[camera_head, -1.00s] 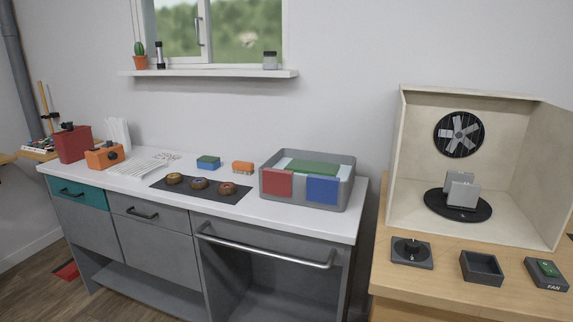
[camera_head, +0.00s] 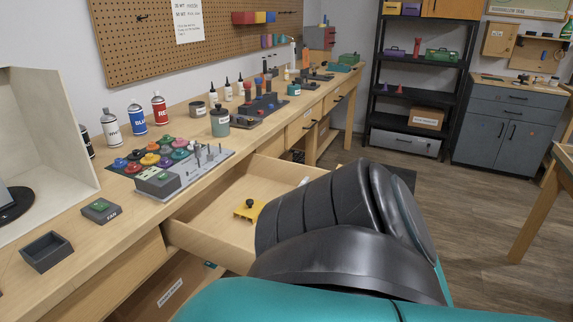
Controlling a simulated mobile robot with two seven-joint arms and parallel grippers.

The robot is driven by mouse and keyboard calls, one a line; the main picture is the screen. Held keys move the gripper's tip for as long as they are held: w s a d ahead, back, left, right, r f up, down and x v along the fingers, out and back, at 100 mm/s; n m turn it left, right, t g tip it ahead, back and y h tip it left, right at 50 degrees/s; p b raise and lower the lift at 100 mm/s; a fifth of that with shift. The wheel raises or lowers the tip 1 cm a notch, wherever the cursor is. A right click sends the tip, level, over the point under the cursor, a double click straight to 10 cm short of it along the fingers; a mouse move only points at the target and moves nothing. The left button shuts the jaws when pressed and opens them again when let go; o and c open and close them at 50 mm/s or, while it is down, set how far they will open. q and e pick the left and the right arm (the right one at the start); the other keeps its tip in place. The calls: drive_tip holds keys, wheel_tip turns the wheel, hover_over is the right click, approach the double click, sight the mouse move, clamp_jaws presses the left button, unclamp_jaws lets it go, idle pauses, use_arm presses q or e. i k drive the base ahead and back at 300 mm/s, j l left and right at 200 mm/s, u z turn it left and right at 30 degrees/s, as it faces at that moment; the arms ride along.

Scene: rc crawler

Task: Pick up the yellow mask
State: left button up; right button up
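A small flat yellow piece (camera_head: 246,210) with a black knob on top lies in the open wooden drawer (camera_head: 196,235) below the bench. It looks like the yellow mask. A large black and teal link of my arm fills the lower middle and right and hides the drawer's right part. Neither gripper shows in view.
The long wooden bench (camera_head: 150,205) holds a grey plate with several coloured knobs (camera_head: 160,152), spray cans (camera_head: 160,109), a FAN switch box (camera_head: 101,210) and an open dark box (camera_head: 47,251). A black shelf (camera_head: 420,85) and grey cabinet (camera_head: 508,120) stand behind. The floor between is open.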

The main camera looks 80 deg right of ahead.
sight(251, 209)
drive_tip(key=z, duration=2.25)
drive_tip(key=u, duration=1.4)
drive_tip(key=k+l, duration=0.1)
drive_tip(key=l, duration=0.3)
drive_tip(key=k+l, duration=0.1)
drive_tip(key=l, duration=0.35)
drive_tip(key=k+l+u, duration=0.1)
drive_tip(key=l, duration=0.3)
drive_tip(key=k+l, duration=0.1)
drive_tip(key=l, duration=0.35)
drive_tip(key=k+l, duration=0.1)
drive_tip(key=l, duration=0.3)
